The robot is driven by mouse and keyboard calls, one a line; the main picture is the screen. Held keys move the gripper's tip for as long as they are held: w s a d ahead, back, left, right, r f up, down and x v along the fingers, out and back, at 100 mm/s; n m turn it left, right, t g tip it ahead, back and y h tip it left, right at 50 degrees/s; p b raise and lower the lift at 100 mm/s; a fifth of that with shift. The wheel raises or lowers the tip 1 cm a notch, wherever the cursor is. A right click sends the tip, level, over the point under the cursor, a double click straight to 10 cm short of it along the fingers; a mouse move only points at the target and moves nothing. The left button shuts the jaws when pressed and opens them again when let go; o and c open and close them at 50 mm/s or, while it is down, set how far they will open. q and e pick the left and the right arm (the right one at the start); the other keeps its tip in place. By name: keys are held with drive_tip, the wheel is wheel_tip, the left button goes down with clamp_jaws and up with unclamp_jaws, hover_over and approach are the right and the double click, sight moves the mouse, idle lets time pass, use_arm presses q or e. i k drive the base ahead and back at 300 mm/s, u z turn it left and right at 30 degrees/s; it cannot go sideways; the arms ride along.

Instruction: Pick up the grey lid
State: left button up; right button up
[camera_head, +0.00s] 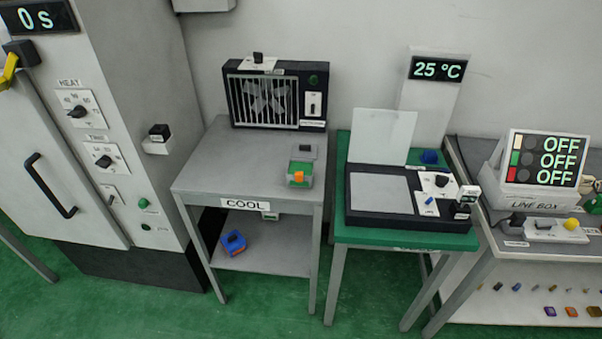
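No lid stands out by name. An upright pale grey panel (382,137) rises at the back of a black-based device on the green-topped table, and could be a raised lid. A flat light grey plate (380,194) lies on that device in front of it. A small grey square piece (304,150) lies on the COOL table, behind a green block with an orange part (299,174). I cannot tell which of these is the grey lid. Neither of my grippers is in view.
The COOL table (205,183) has a barred fan unit (277,96) at its back and a blue block (233,242) on its lower shelf. A tall oven cabinet (150,55) stands left. The green table (341,234) is in the middle, the LINE BOX (536,200) right.

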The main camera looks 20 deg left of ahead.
sight(300, 150)
drive_tip(key=u, duration=0.2)
drive_tip(key=i, duration=1.15)
drive_tip(key=u, duration=0.7)
